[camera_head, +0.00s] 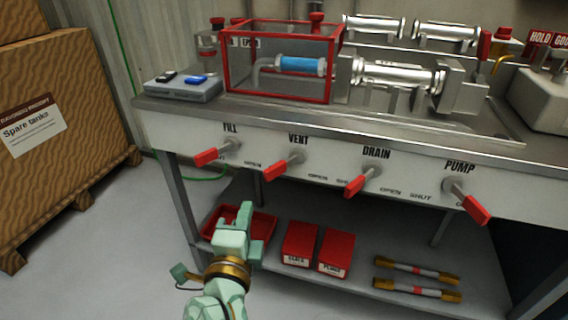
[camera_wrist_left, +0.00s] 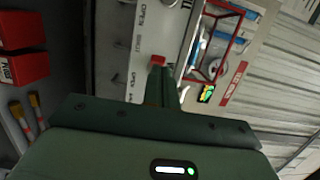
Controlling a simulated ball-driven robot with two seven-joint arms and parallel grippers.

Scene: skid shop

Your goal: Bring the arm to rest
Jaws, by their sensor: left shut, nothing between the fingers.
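My left arm comes up from the bottom of the head view, and its pale green gripper (camera_head: 240,222) is shut and empty. It is held in front of the bench, and in the picture it covers part of a red tray (camera_head: 212,222) on the lower shelf. In the left wrist view the dark green gripper body fills the lower half, and its fingers (camera_wrist_left: 162,88) point toward the bench front, with a red handle showing just beyond them. I cannot tell the gap to that handle. My right gripper is not in view.
The bench front carries red-handled levers marked FILL (camera_head: 207,157), VENT (camera_head: 277,170), DRAIN (camera_head: 355,186) and PUMP (camera_head: 476,209), which stick out. Red boxes (camera_head: 299,242) lie on the lower shelf (camera_head: 290,212). A wooden crate (camera_head: 70,90) stands at left. Floor between crate and bench is clear.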

